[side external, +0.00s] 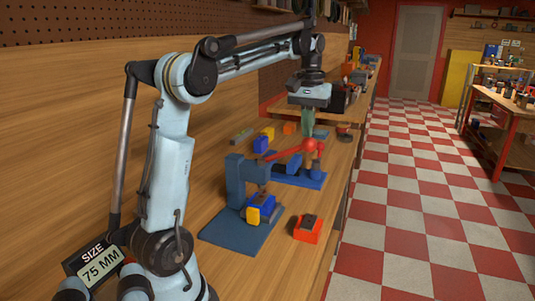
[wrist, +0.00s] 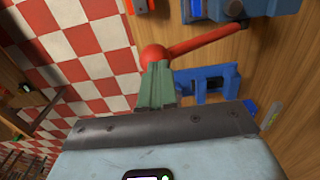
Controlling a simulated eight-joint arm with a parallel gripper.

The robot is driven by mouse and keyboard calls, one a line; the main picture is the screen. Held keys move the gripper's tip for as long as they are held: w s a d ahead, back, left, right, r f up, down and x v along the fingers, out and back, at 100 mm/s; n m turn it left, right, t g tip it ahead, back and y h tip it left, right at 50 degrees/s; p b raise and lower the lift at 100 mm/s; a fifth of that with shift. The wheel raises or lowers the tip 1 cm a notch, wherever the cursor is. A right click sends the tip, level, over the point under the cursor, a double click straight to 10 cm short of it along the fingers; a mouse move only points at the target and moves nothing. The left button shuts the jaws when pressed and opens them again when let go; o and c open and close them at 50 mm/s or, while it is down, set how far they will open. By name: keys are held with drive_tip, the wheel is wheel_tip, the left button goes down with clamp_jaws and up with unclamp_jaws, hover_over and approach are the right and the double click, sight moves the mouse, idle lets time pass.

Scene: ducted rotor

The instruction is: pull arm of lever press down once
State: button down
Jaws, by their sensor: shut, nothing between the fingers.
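The lever press (side external: 237,180) is a dark blue C-shaped frame on a flat blue base, in the middle of the side view. Its red arm (side external: 288,152) seems to run from the press head rightward and slightly up to a red ball (side external: 310,145). In the wrist view the arm (wrist: 200,40) slopes from a dark hub to the ball (wrist: 154,55). My gripper (side external: 308,128) points down with its green fingers shut and empty, right over the ball. The fingertips (wrist: 157,68) overlap the ball's edge in the wrist view; I cannot tell if they touch.
A blue fixture (side external: 300,178) stands behind the press, near below the ball. An orange-red block (side external: 308,228) sits right of the press base. Small coloured blocks (side external: 262,142) lie farther back. The bench edge and checkered floor (side external: 420,200) are to the right.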

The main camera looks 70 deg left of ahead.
drive_tip(key=shift+s+a+r, duration=0.15)
drive_tip(key=shift+r, duration=0.8)
drive_tip(key=shift+s+a+r, duration=0.1)
drive_tip(key=shift+s+r, duration=0.05)
drive_tip(key=shift+r, duration=0.8)
wheel_tip(320, 180, up, 6)
drive_tip(key=d+f+m+t, duration=0.3)
drive_tip(key=d+f+m, duration=0.15)
drive_tip(key=d, duration=0.65)
drive_tip(key=s+d+f+m+t, duration=0.2)
drive_tip(key=s+d+f, duration=0.2)
drive_tip(key=f, duration=0.4)
drive_tip(key=s+d+f+m+t, duration=0.2)
drive_tip(key=s+d+f, duration=0.2)
drive_tip(key=d+f, duration=0.3)
drive_tip(key=shift+f, duration=0.95)
